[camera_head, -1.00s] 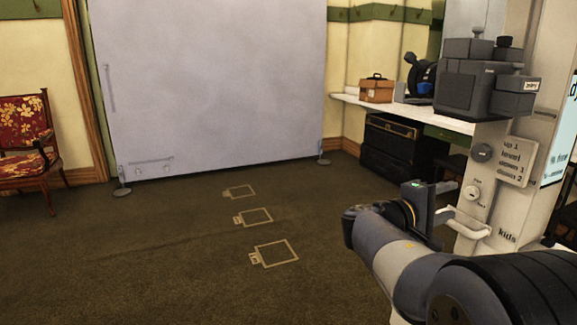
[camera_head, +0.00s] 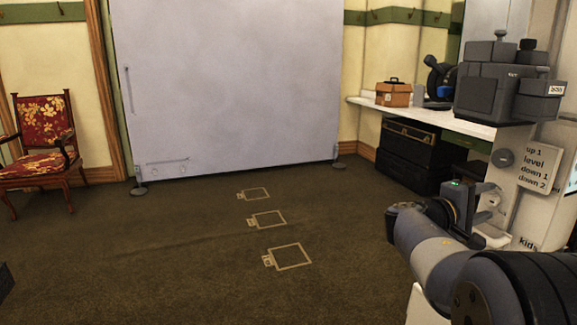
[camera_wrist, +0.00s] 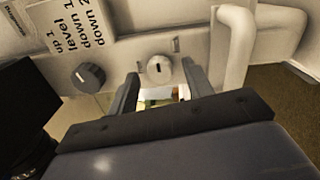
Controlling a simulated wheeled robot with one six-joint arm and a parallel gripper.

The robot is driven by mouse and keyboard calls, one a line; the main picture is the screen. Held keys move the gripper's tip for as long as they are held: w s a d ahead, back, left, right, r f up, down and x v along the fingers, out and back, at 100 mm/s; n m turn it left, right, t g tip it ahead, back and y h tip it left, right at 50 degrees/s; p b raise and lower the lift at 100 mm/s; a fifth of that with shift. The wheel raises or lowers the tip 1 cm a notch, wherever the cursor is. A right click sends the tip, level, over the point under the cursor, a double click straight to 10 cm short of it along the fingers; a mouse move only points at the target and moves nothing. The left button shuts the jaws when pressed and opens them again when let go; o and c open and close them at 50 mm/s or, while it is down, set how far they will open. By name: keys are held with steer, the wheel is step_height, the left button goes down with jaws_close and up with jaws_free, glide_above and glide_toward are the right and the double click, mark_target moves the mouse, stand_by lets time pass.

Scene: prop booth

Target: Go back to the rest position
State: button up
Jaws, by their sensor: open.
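My gripper (camera_head: 485,205) is at the right in the head view, close to the front of a pale booth cabinet. In the wrist view my gripper (camera_wrist: 160,88) shows two dark fingers spread apart with nothing held between them. A round metal knob (camera_wrist: 159,68) on the cabinet panel lies just beyond the fingertips; I cannot tell whether they touch it. A dark knob (camera_wrist: 88,77) and a label plate (camera_wrist: 70,30) with "level" and "down" lines are to its left. A pale handle (camera_wrist: 236,50) is to the right of the fingers.
A dark grey camera-like machine (camera_head: 490,90) stands on the cabinet. A white counter (camera_head: 425,116) bears an orange box (camera_head: 394,94), with dark cases (camera_head: 408,150) below. A grey backdrop (camera_head: 230,80) stands behind open carpet with outlined marks (camera_head: 289,256). A red chair (camera_head: 42,140) is at left.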

steer(key=p+v, duration=0.1)
steer(key=v, duration=1)
steer(key=b+x, duration=0.1)
steer(key=x, duration=1)
steer(key=shift+d, duration=0.15)
steer(key=shift+r+p, duration=0.25)
steer(key=shift+p, duration=0.6)
steer(key=shift+a+n+p, duration=0.2)
steer(key=shift+n+p, duration=0.2)
steer(key=shift+p, duration=0.05)
steer(key=n+p, duration=0.4)
steer(key=p, duration=0.3)
steer(key=shift+p, duration=0.35)
steer(key=n+p, duration=0.4)
steer(key=p, duration=0.3)
steer(key=shift+p, duration=0.35)
steer(key=n+p, duration=0.4)
steer(key=p, duration=0.3)
steer(key=shift+t+p, duration=0.3)
steer(key=shift+p, duration=0.05)
steer(key=n+p, duration=0.4)
steer(key=p, duration=0.3)
steer(key=shift+y+p, duration=0.3)
steer(key=shift+p, duration=0.05)
steer(key=shift+s+f+n+p, duration=0.1)
steer(key=shift+n+p, duration=0.5)
steer(key=shift+p, duration=0.2)
